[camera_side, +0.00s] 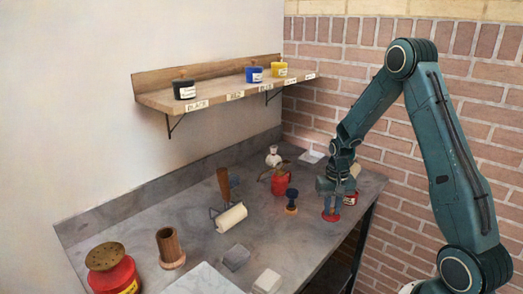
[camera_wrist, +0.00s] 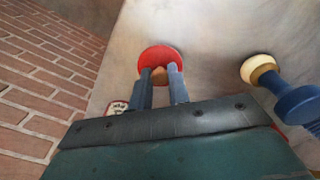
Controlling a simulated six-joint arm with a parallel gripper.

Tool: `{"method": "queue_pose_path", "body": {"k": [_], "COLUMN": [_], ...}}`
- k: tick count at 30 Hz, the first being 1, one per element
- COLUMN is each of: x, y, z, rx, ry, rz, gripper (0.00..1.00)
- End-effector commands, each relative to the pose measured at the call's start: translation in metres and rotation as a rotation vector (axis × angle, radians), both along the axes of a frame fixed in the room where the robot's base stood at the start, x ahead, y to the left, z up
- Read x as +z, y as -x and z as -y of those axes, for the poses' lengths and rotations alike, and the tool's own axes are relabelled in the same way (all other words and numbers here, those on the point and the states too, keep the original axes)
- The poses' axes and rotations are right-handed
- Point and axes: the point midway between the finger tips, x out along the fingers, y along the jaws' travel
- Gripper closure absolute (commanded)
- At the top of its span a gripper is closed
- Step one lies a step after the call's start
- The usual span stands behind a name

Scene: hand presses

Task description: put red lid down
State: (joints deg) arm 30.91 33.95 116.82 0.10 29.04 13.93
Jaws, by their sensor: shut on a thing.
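My gripper (camera_side: 331,207) points down over the right part of the grey table. It is shut on the knob of the red lid (camera_side: 331,216), a flat red disc. In the wrist view, the fingers (camera_wrist: 160,76) close around a tan knob on the red lid (camera_wrist: 158,55). The lid is level and at or just above the tabletop; I cannot tell if it touches. A small red jar with a pale label (camera_side: 350,198) stands just right of and behind the gripper, partly hidden by it. In the wrist view only its labelled edge (camera_wrist: 117,107) shows.
A dark blue-handled tool (camera_side: 291,202) stands close left of the lid. The shelf (camera_side: 215,95) holds black, blue and yellow jars. Bare table lies in front.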

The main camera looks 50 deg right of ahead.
Motion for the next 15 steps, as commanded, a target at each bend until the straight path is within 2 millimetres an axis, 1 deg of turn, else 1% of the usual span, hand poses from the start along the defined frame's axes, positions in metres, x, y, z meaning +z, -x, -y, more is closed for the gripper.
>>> {"method": "queue_pose_path", "body": {"k": [4, 5, 6, 8, 15], "x": [-0.0031, -0.0033, -0.0031, -0.0031, -0.003], "y": [0.0, -0.0001, -0.0001, -0.0001, 0.0], "z": [0.0, 0.0001, 0.0001, 0.0001, 0.0], "rx": [0.0, 0.0, 0.0, 0.0, 0.0], "ry": [0.0, 0.0, 0.0, 0.0, 0.0], "rz": [0.0, 0.0, 0.0, 0.0, 0.0], "gripper": [1.0, 0.8, 0.72, 0.6, 0.6]}}
